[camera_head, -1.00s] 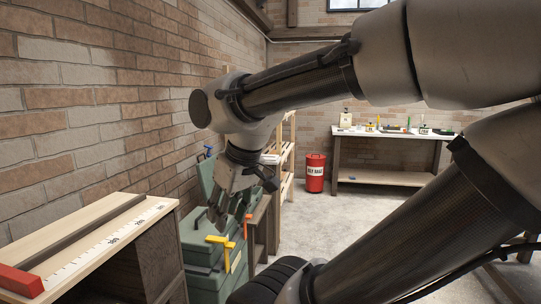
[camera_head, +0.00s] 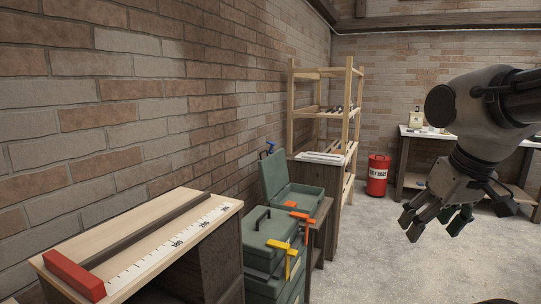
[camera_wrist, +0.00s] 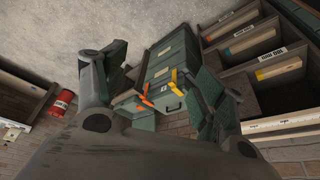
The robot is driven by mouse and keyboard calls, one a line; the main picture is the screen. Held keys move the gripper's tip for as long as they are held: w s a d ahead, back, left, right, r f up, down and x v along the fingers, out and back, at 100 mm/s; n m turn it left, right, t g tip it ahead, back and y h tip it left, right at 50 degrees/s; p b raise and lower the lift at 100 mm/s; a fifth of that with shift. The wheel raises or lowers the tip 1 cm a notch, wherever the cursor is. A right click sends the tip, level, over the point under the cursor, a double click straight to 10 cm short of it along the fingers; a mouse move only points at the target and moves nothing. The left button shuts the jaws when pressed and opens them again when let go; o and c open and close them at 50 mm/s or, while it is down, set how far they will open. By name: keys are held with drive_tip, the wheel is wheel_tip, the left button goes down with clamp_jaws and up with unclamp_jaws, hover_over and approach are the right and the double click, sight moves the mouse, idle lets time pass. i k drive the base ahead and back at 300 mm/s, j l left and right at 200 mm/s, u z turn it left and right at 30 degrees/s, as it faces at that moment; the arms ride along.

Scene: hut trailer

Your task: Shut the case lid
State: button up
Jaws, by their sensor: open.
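The green case (camera_head: 298,196) sits at the middle of the head view with its lid (camera_head: 273,172) standing open, tilted up on the wall side. In the wrist view my open fingers (camera_wrist: 158,82) frame the green cases from above. Part of the open case appears below the orange clamp there, partly hidden, and I cannot clearly tell its lid.
A shut green case (camera_head: 270,230) with a black handle stands nearer, on another green box. A yellow clamp (camera_head: 284,250) and an orange clamp (camera_head: 303,219) are beside it. A ruler bench (camera_head: 190,250) is at the left; a shelf, red bin (camera_head: 377,176) and open floor lie beyond.

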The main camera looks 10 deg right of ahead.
sight(273, 168)
drive_tip(key=u, duration=0.4)
drive_tip(key=i+l+u, duration=0.4)
drive_tip(key=l, duration=0.2)
drive_tip(key=l+u, duration=0.2)
drive_tip(key=i+l, duration=0.15)
drive_tip(key=l, duration=0.2)
drive_tip(key=i+l+u, duration=0.1)
drive_tip(key=l, duration=0.3)
drive_tip(key=i+l, duration=0.15)
drive_tip(key=l, duration=0.2)
drive_tip(key=i+l+u, duration=0.1)
drive_tip(key=l, duration=0.3)
drive_tip(key=i+l, duration=0.1)
drive_tip(key=l, duration=0.3)
drive_tip(key=i+l+u, duration=0.1)
drive_tip(key=l, duration=0.3)
drive_tip(key=i+l, duration=0.1)
drive_tip(key=l, duration=0.25)
drive_tip(key=i+l, duration=0.1)
drive_tip(key=l, duration=0.25)
drive_tip(key=i+l, duration=0.1)
drive_tip(key=l, duration=0.25)
drive_tip(key=i+l, duration=0.1)
drive_tip(key=l, duration=0.2)
